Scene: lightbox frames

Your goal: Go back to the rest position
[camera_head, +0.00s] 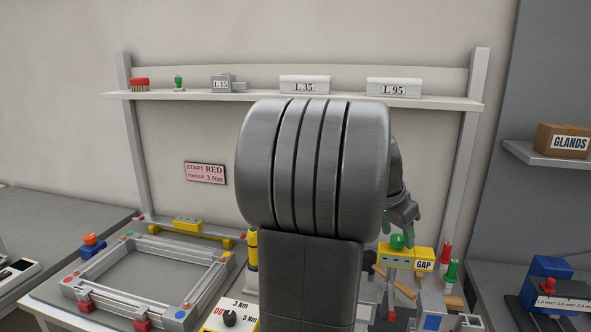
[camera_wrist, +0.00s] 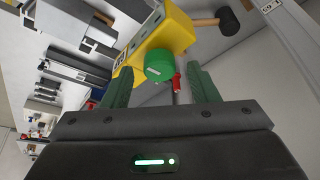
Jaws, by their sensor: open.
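My gripper (camera_head: 401,213) shows at the right of my arm in the head view, above the bench near the yellow GAP block (camera_head: 409,257). A green round knob (camera_head: 397,242) sits at that block, just below the fingertips. In the wrist view my gripper (camera_wrist: 180,85) has its two green fingers apart. The green knob (camera_wrist: 159,65) on the yellow block (camera_wrist: 165,32) shows beyond and between them. I see no contact between fingers and knob. My arm hides the middle of the bench in the head view.
A rectangular frame (camera_head: 108,297) with red and blue corner parts lies on the left. A shelf (camera_head: 200,96) with labelled blocks runs behind. A torque dial box (camera_head: 232,318) stands in front. Red and green-handled tools (camera_head: 451,272) stand at the right. A black-headed mallet (camera_wrist: 228,20) lies beyond the yellow block.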

